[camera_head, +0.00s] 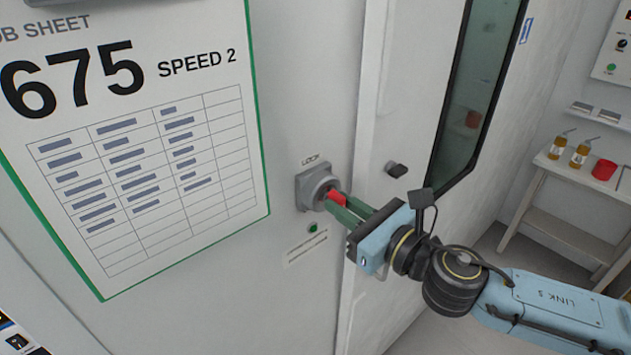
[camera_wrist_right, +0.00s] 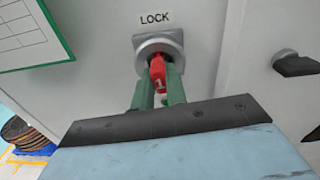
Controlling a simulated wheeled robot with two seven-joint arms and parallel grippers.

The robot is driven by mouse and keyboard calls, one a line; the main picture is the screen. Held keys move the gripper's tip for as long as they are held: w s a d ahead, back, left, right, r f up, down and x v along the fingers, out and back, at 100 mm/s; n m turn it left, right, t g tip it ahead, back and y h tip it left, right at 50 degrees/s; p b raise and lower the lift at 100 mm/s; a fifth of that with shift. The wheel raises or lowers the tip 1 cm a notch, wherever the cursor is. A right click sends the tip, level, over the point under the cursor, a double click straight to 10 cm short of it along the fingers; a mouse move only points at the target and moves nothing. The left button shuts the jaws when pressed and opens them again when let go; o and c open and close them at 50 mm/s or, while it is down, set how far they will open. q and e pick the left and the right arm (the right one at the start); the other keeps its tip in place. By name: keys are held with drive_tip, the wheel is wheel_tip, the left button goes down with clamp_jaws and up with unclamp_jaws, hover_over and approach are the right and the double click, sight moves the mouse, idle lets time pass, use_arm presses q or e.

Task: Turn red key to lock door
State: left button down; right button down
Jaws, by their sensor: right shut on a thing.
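The red key (camera_head: 336,198) sits in the round grey lock (camera_head: 312,187) on the pale cabinet front, under a small "LOCK" label. In the right wrist view the red key (camera_wrist_right: 157,72) shows a white mark and hangs below the lock's ring (camera_wrist_right: 158,46). My right gripper (camera_head: 345,207) is shut on the red key, with its green fingers on either side of it; the fingers also show in the right wrist view (camera_wrist_right: 159,88). The door (camera_head: 405,120) with a dark window stands to the right of the lock and looks closed. My left gripper is not in view.
A job sheet (camera_head: 130,150) with a green border hangs left of the lock. A dark door knob (camera_head: 396,169) is right of the lock. A green light (camera_head: 313,228) sits below it. A bench (camera_head: 565,180) with bottles and a red pot (camera_head: 604,170) stands at the right.

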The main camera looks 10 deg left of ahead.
drive_tip(key=c, duration=1.3)
unclamp_jaws()
drive_tip(key=shift+w, duration=0.1)
drive_tip(key=shift+c, duration=0.2)
